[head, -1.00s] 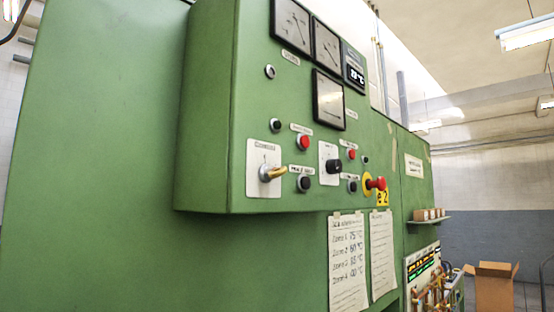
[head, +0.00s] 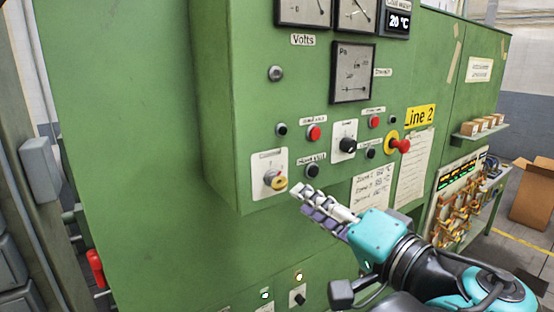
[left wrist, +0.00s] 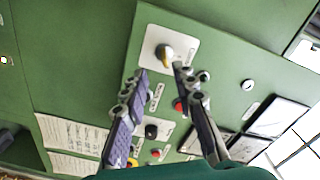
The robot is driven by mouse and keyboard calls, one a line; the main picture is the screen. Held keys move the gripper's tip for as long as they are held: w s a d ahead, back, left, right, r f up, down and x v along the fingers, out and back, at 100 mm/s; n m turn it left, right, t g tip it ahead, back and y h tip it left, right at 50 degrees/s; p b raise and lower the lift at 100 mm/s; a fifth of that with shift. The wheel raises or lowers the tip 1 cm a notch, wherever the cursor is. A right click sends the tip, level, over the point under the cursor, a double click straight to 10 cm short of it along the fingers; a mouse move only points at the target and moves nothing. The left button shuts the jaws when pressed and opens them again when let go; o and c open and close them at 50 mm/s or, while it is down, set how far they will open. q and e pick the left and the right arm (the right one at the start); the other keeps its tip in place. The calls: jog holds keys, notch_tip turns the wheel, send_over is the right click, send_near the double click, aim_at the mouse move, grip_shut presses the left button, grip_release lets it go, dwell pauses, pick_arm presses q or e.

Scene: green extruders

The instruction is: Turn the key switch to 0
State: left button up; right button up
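The key switch (head: 275,180) is a round metal switch with a brass-yellow key on a white plate (head: 259,160), at the lower left of the green control box. In the left wrist view the key switch (left wrist: 165,55) shows just beyond the fingertips, roughly in line with the gap. My left gripper (head: 299,198) is just right of and below it in the head view. Its two fingers (left wrist: 161,72) are apart with nothing between them, and it appears clear of the key. The 0 mark cannot be read. My right gripper is not in view.
A black selector knob (head: 348,145), a red button (head: 314,133), a black button (head: 312,171) and a red emergency stop (head: 400,146) sit near the switch. Paper sheets (head: 413,165) hang below right. The green panel left of the box is clear.

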aim_at(286, 185)
pick_arm(q)
jog(key=x, duration=0.2)
jog(key=p+x, duration=0.1)
jog(key=x, duration=0.4)
jog(key=shift+w+a+r, duration=0.3)
jog(key=shift+r, duration=0.05)
grip_shut()
